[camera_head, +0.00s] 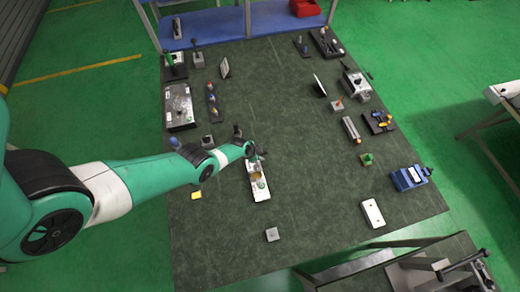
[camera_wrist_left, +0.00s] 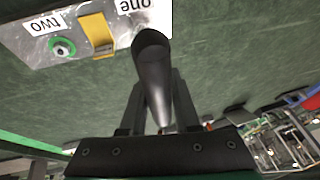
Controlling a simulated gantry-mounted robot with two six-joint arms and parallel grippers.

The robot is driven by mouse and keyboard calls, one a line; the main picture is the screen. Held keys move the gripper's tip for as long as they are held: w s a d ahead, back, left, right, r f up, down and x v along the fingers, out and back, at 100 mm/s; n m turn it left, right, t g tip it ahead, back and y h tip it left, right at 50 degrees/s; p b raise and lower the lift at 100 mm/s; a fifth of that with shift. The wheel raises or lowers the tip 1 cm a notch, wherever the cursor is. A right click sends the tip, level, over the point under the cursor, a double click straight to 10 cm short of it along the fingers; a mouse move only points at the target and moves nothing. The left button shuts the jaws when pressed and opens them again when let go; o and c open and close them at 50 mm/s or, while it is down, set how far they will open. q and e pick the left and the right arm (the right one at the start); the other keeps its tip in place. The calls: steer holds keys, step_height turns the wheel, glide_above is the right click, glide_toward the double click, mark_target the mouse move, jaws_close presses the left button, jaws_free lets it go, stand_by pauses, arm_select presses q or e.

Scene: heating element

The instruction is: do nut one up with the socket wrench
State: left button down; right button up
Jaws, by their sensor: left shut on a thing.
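My left gripper (camera_head: 257,157) is at the near-centre of the table, above the far end of a metal plate (camera_head: 261,192). In the left wrist view, the left gripper (camera_wrist_left: 158,105) is shut on the dark socket wrench (camera_wrist_left: 151,52), whose wide end points toward the plate (camera_wrist_left: 30,31). The plate bears upside-down labels "one" (camera_wrist_left: 131,4) and "two" (camera_wrist_left: 42,26). A bolt in a green ring (camera_wrist_left: 62,48) sits beside "two". The wrench's wide end is beside the "one" label. Nut one is not visible; I cannot tell whether the wrench touches it. My right gripper is not in view.
A yellow strap (camera_wrist_left: 97,32) crosses the plate between the labels. A blue device (camera_head: 409,177) is at the right. The middle of the dark table is clear.

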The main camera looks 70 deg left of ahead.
arm_select(q)
steer(key=shift+a+n+y, duration=0.15)
steer(key=shift+n+y, duration=0.15)
steer(key=shift+n, duration=0.3)
steer(key=shift+s+a+n+g+y, duration=0.15)
steer(key=shift+n+g+y, duration=0.1)
steer(key=shift+n, duration=0.45)
steer(key=shift+w+a+n+g+y, duration=0.15)
steer(key=shift+n+y, duration=0.1)
steer(key=shift+n, duration=0.45)
steer(key=shift+s, duration=0.1)
steer(key=n, duration=0.1)
steer(key=n+b, duration=0.1)
steer(key=n, duration=0.1)
steer(key=shift+s+a+f+g+y, duration=0.1)
steer(key=shift+a+f+g+y, duration=0.1)
steer(key=shift+g+y, duration=0.2)
steer(key=shift+s+a+r+n, duration=0.1)
steer(key=shift+r+n, duration=0.1)
steer(key=shift+n, duration=0.3)
